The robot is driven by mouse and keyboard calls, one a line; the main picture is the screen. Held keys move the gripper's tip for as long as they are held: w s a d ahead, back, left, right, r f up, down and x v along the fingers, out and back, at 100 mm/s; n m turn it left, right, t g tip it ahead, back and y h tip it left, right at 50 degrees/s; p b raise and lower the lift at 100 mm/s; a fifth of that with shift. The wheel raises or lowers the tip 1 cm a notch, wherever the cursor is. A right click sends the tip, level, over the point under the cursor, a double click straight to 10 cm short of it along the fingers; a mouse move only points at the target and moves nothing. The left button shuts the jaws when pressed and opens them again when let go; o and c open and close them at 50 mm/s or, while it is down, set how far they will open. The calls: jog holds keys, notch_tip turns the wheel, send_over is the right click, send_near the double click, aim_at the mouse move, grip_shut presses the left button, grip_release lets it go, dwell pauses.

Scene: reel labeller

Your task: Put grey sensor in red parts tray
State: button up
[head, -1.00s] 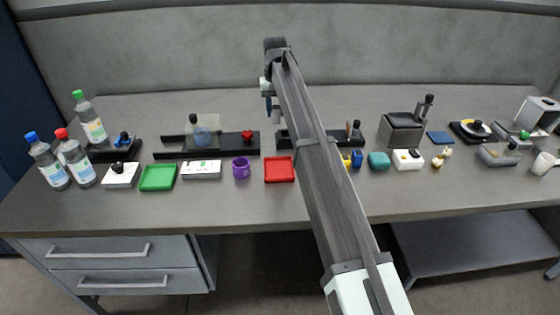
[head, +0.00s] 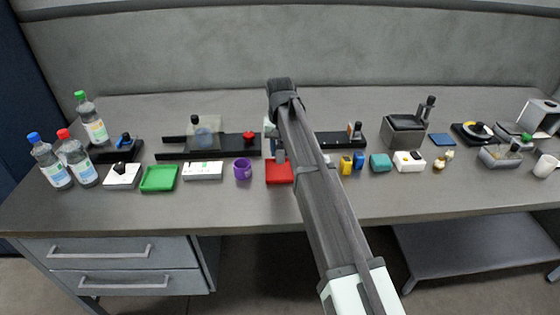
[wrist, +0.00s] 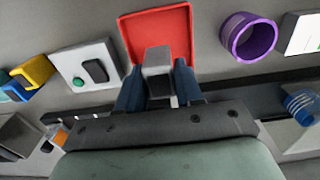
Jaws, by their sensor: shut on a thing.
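The grey sensor (wrist: 157,62) is a small light-and-dark grey block in the wrist view. My gripper (wrist: 157,82) is shut on it, with a blue finger on each side. The sensor shows over the red parts tray (wrist: 150,22), which looks empty where it is visible. The height above the tray is hard to judge. In the head view the red tray (head: 278,174) lies near the bench's front, and my gripper (head: 278,156) hangs at its back edge. My arm hides the tray's right side there. I cannot make out the sensor clearly in the head view.
A white box with buttons (wrist: 85,65) sits close beside the red tray. A black rail (head: 225,145) lies behind. The front bench strip is clear.

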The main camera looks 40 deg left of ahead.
aim_at(280, 160)
jog(key=shift+f, duration=2.4)
jog(key=o, duration=1)
jog(key=shift+f, duration=0.1)
jog(key=shift+o, duration=0.2)
notch_tip(280, 160, up, 12)
jog(key=shift+r, duration=0.15)
